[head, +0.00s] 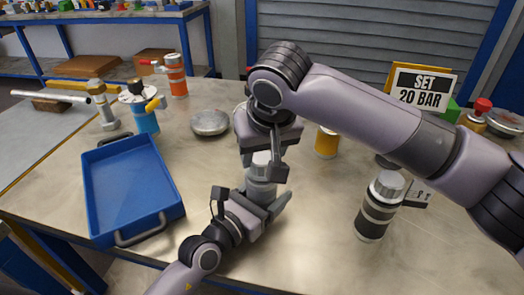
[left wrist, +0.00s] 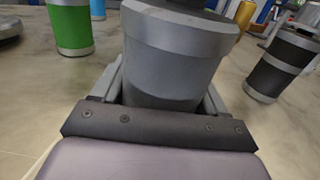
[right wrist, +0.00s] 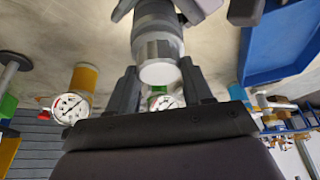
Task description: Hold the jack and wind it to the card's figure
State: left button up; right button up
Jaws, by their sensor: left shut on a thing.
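The jack, a grey cylinder with a lighter cap (head: 261,172), stands on the bench in the middle of the head view. My left gripper (head: 264,198) is shut around its body; the left wrist view shows the body (left wrist: 172,55) between the fingers. My right gripper (head: 262,160) is over the top from above. In the right wrist view its fingers stand apart on either side of the cap (right wrist: 160,68); I see no clear grip. The card (head: 423,86) reads SET 20 BAR. I cannot tell which gauge belongs to the jack.
A blue tray (head: 92,215) lies at left, a grey dish (head: 209,122) behind. A black-banded vessel (head: 377,208) stands at right, a yellow one (head: 326,143) behind my right arm. A green vessel (left wrist: 70,28) shows in the left wrist view, two gauge dials (right wrist: 70,108) in the right.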

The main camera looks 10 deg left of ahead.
jog(key=shift+n, duration=0.8)
jog(key=shift+y, duration=0.3)
jog(key=o, duration=1)
jog(key=shift+o, duration=0.2)
jog(key=v, duration=1.2)
jog(key=shift+w, duration=0.1)
